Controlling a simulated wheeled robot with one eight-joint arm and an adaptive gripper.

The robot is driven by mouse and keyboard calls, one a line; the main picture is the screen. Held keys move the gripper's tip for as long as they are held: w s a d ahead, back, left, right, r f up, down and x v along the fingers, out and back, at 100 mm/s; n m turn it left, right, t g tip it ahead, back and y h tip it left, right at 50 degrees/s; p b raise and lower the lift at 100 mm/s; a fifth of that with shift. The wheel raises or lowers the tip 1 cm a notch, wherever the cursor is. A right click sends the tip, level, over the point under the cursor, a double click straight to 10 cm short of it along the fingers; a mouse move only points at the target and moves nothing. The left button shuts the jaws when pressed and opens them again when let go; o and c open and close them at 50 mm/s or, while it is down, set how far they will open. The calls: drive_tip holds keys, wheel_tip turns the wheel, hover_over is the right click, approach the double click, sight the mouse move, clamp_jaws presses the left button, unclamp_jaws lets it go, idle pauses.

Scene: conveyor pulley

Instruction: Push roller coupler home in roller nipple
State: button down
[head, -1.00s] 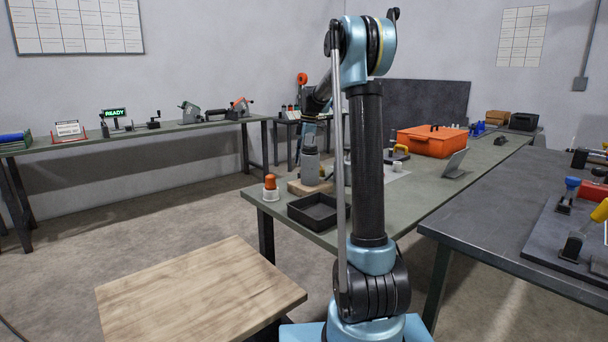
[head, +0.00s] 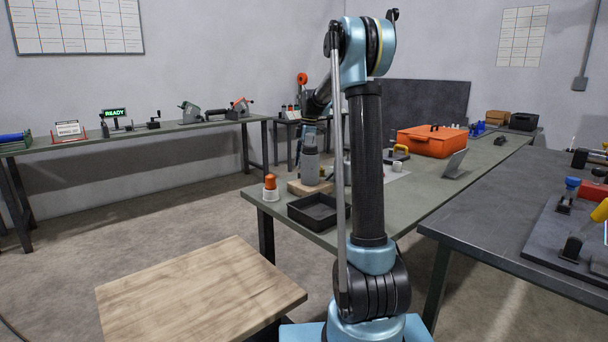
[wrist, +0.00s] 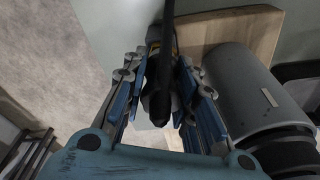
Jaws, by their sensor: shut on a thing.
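In the wrist view my gripper (wrist: 160,72) is shut on a slim black piece with a rounded near end (wrist: 156,102), which I take for the roller coupler. Its dark stem runs away from me between the blue-grey fingers. A grey roller (wrist: 255,92) with a dark end lies to the right of the fingers, apart from them, by a wooden block (wrist: 235,30). In the head view the grey roller (head: 309,168) stands on the wooden block on the green bench, below the end of my arm. I cannot make out the nipple, nor whether the coupler touches it.
A black tray (head: 318,210) and an orange-topped white pot (head: 270,187) stand at the near bench edge. An orange case (head: 432,141) and a tilted grey panel (head: 455,163) stand farther back. A wooden table (head: 200,290) and a dark bench (head: 490,225) flank my base.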

drive_tip(key=shift+f, duration=0.2)
drive_tip(key=c, duration=1.2)
unclamp_jaws()
drive_tip(key=shift+r, duration=0.15)
drive_tip(key=shift+r, duration=2.15)
drive_tip(key=shift+r, duration=0.2)
drive_tip(key=shift+f, duration=1.6)
drive_tip(key=shift+a, duration=0.1)
